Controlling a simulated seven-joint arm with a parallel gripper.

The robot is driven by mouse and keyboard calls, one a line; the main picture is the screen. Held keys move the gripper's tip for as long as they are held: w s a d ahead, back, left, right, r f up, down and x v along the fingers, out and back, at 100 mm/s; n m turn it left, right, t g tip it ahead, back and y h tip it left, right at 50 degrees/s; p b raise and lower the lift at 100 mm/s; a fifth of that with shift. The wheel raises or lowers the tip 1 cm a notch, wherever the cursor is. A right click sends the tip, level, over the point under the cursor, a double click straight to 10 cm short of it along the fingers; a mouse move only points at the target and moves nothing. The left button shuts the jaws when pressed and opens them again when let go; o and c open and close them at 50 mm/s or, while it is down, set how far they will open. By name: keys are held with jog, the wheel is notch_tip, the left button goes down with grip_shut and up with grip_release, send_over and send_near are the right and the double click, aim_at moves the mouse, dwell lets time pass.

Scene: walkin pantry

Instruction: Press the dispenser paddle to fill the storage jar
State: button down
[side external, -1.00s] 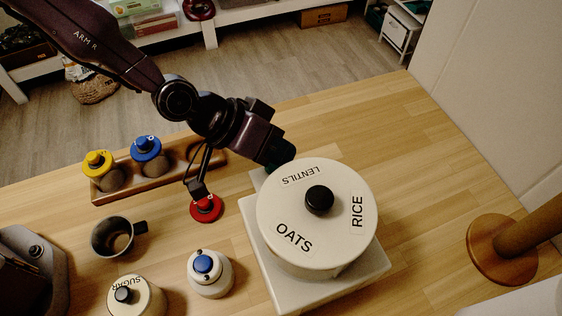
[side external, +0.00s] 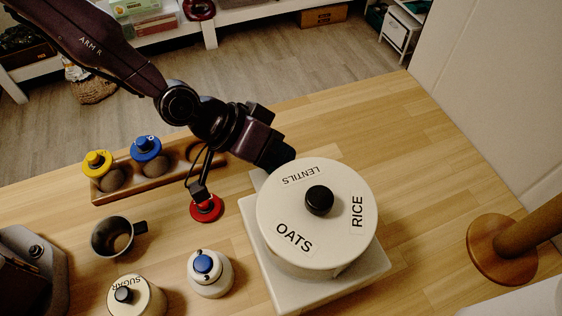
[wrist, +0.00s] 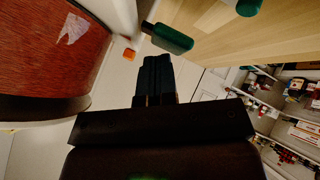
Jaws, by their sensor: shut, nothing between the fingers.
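The dispenser (side external: 283,208) is a white drum with a black top knob, marked LENTILS, RICE and OATS, on a pale square base (side external: 282,291). My gripper (wrist: 157,62) is shut and empty. In the side external view my wrist is at the drum's far left edge, by the LENTILS label, and the fingertips are hidden. In the wrist view a green paddle (wrist: 168,38) lies just ahead and right of the fingertips, with a small gap in the picture. A reddish window (wrist: 50,50) fills the upper left. I cannot make out the storage jar under the dispenser.
Yellow-topped (side external: 97,164) and blue-topped (side external: 146,149) jars stand in a wooden rack (side external: 178,172). A red lid (side external: 206,208), dark mug (side external: 112,237), blue-knobbed jar (side external: 210,274) and SUGAR jar (side external: 136,298) are left. A wooden stand (side external: 503,250) is right.

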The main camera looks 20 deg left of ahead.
jog(key=shift+f, duration=0.3)
jog(key=shift+r, duration=0.1)
dwell(0.3)
jog(key=shift+r, duration=1.05)
jog(key=shift+r, duration=0.1)
jog(key=shift+r, duration=2.45)
